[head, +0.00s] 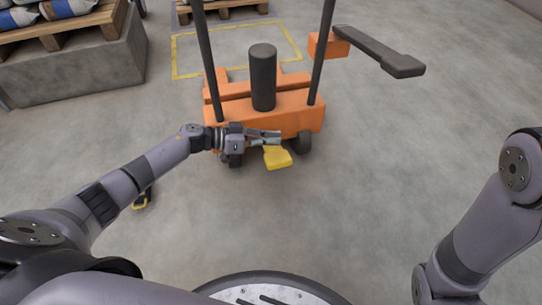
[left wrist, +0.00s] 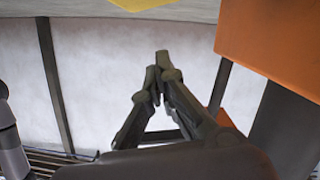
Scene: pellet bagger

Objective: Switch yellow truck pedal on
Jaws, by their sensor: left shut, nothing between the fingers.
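The yellow pedal (head: 278,158) sticks out low at the near side of the orange truck (head: 288,114), between its dark wheels. My left gripper (head: 277,137) is at the truck's near face, just above the pedal in the head view. I cannot tell whether it touches the pedal. In the left wrist view the left fingertips (left wrist: 158,70) are together with nothing between them. A yellow patch shows at that view's top edge; I cannot tell whether it is the pedal. My right arm shows at the right, but its gripper is out of view.
Two dark posts and a thick dark cylinder (head: 263,77) rise from the truck. A dark bar (head: 380,52) reaches out to its right. A pallet with bags (head: 65,27) stands on a grey block (head: 75,66) at the left. The floor in front is mostly clear.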

